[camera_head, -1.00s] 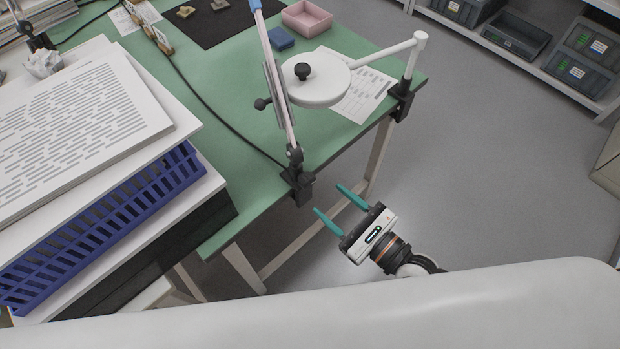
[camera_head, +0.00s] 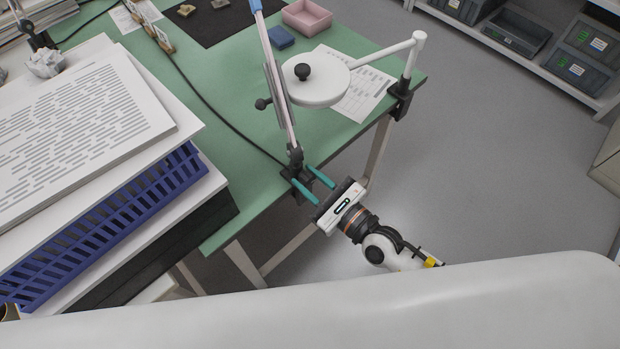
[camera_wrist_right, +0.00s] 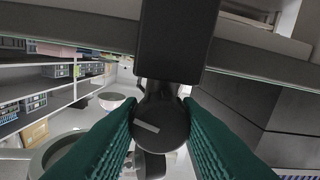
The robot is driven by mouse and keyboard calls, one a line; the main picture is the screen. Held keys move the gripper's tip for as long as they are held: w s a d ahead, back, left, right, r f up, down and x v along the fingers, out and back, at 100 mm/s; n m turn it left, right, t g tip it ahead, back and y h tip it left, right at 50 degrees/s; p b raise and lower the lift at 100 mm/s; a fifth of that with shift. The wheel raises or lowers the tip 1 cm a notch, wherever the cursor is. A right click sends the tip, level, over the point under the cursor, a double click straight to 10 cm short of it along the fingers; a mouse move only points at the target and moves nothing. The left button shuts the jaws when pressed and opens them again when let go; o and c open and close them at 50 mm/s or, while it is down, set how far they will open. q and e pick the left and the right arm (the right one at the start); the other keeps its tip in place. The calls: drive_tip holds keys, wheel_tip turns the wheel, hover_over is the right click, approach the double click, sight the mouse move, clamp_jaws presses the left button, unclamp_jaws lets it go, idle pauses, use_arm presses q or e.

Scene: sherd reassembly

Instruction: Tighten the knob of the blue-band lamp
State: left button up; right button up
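The blue-band lamp (camera_head: 279,75) stands at the near edge of the green table, with its blue band at the top of the picture. Its black clamp (camera_head: 296,157) grips the table edge. The clamp's round dark knob (camera_wrist_right: 161,127), with a pale line across its face, shows in the right wrist view. My right gripper (camera_head: 302,174) is at the clamp, its teal fingers either side of the knob. The fingers (camera_wrist_right: 159,112) appear closed against the knob's sides in the wrist view. The pale line tilts down to the right. My left gripper is not in view.
A white disc-headed lamp (camera_head: 318,92) is clamped at the table's right corner (camera_head: 401,98). A blue basket (camera_head: 110,225) and stacked printed boards (camera_head: 80,120) are at the left. A black cable crosses the table.

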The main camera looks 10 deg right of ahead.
sight(310, 178)
drive_tip(key=shift+c, duration=0.9)
drive_tip(key=shift+f+m+b, duration=0.15)
drive_tip(key=shift+m+b, duration=0.35)
drive_tip(key=shift+m, duration=0.9)
drive_tip(key=o, duration=1)
drive_tip(key=shift+c, duration=0.2)
wheel_tip(310, 178, up, 10)
drive_tip(key=p, duration=0.5)
